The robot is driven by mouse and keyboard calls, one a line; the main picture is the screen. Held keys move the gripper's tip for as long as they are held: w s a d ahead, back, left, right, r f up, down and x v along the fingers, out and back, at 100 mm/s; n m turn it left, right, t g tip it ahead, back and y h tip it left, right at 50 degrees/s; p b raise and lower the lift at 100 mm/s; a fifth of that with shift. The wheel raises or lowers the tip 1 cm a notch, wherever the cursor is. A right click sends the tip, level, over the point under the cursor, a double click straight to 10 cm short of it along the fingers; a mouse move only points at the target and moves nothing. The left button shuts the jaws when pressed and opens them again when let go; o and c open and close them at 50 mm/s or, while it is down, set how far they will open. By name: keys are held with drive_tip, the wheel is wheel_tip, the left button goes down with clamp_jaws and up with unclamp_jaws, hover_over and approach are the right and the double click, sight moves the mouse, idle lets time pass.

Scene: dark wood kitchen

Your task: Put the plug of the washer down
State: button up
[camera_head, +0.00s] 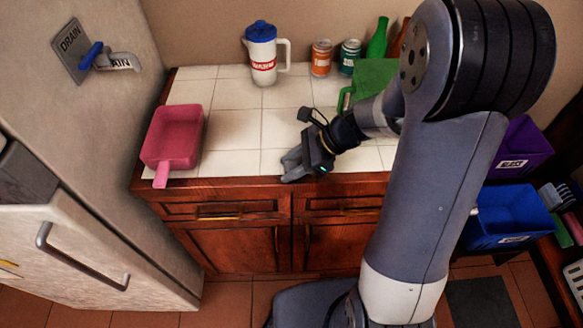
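A grey drain fitting (119,61) with a blue-tipped handle (91,54) sticks out of the pale panel at the upper left, beside a grey DRAIN sign (72,48). The fitting hides part of a second label behind it. No separate plug and no clearly marked washer can be made out. My gripper (297,166) is over the front edge of the tiled counter, well right of the drain fitting. Its dark fingers point down and left, look spread apart, and hold nothing that I can see.
On the tiled counter (232,123) stand a pink pan (173,138), a white jug with a blue lid (262,55), cans (321,58) and a green bottle (377,40). A door with a metal handle (82,258) is at lower left. Purple and blue bins (508,218) stand right.

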drive_tip(key=c, duration=0.7)
